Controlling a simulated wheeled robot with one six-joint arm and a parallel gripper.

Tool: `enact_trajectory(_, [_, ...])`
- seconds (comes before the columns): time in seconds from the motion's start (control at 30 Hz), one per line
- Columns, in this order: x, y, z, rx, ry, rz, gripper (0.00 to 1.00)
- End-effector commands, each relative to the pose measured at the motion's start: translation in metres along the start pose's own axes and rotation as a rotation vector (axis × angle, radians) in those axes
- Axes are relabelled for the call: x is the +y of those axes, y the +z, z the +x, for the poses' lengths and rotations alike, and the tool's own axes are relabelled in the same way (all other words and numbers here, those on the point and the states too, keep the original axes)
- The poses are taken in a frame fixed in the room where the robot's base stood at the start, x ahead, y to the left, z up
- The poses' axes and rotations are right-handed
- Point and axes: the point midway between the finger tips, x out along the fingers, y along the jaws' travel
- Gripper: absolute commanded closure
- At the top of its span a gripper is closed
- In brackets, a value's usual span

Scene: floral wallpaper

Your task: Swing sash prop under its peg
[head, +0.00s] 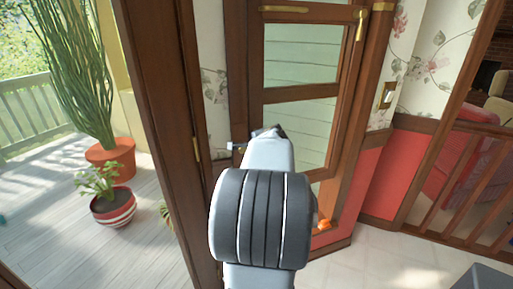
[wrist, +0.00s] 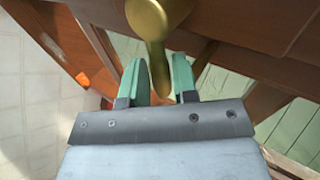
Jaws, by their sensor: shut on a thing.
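A brass lever with a rounded end (wrist: 158,18) shows in the wrist view, mounted by brown wood; I take it to be the sash prop. My gripper (wrist: 159,75) has its two green fingers on either side of the lever's narrow part and is shut on it. In the head view my gripper (head: 270,133) is in front of the lower part of the wood-framed sash (head: 300,95), and my own arm hides the fingers and the held lever. A small pale pin (head: 236,146) sticks out left of the gripper; I cannot tell whether it is the peg.
A brass bar (head: 283,9) and a brass handle (head: 361,25) are on the wooden frame higher up. A brown post (head: 165,120) stands close on the left. A small orange object (head: 323,225) is low beside my arm. A wooden railing (head: 460,200) is at right.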

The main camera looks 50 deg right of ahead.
Motion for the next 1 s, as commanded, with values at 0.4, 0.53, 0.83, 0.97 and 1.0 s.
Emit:
enact_trajectory(0.4, [-0.007,-0.001,-0.003,0.007,-0.014,-0.007,0.64])
enact_trajectory(0.53, [-0.007,0.000,-0.004,0.005,-0.013,-0.006,0.64])
enact_trajectory(0.83, [-0.007,-0.001,-0.049,0.009,-0.016,-0.005,0.64])
enact_trajectory(0.97, [-0.006,-0.002,-0.076,0.010,-0.015,-0.005,0.64])
enact_trajectory(1.0, [-0.006,-0.002,-0.084,0.011,-0.014,-0.004,0.64])
